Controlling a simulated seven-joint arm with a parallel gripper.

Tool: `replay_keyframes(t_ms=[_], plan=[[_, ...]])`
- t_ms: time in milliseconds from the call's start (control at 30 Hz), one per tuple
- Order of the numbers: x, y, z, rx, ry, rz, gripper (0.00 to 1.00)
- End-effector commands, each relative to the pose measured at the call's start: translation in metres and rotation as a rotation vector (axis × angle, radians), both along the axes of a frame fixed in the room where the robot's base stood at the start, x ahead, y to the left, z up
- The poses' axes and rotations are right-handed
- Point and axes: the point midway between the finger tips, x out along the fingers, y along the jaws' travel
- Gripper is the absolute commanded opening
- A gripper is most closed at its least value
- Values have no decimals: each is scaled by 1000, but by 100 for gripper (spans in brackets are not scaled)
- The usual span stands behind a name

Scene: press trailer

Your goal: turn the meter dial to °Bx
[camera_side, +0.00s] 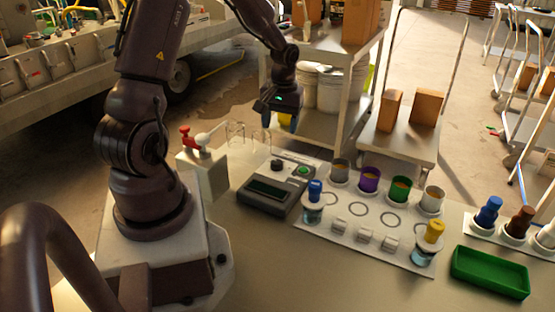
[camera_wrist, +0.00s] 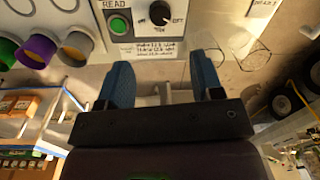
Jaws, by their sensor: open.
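The meter (camera_side: 266,203) is a grey box with a dark display on the bench. Its black dial (camera_side: 277,166) sits beside a green button (camera_side: 303,170). In the wrist view the dial (camera_wrist: 160,13) is at the top edge, with the green READ button (camera_wrist: 118,25) to its left. OFF is printed right of the dial; another small label is below it. Which mark the dial points to is too small to tell. My gripper (camera_side: 280,120) is open and empty, above and behind the meter, apart from the dial. Its blue fingers (camera_wrist: 162,72) show in the wrist view.
A green tray (camera_side: 490,272) is farther right. Clear glasses (camera_side: 248,132) lie behind the meter. A red-and-white fixture (camera_side: 197,143) stands on its left.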

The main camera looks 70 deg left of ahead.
Motion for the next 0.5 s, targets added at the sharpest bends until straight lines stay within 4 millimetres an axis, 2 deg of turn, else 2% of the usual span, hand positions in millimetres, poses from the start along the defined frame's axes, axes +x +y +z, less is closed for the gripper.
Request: replay_keyframes(t_ms=[300,500], plan=[[-5,0,-67,-6,5,-2,60],[-6,2,-99,-4,4,-2,60]])
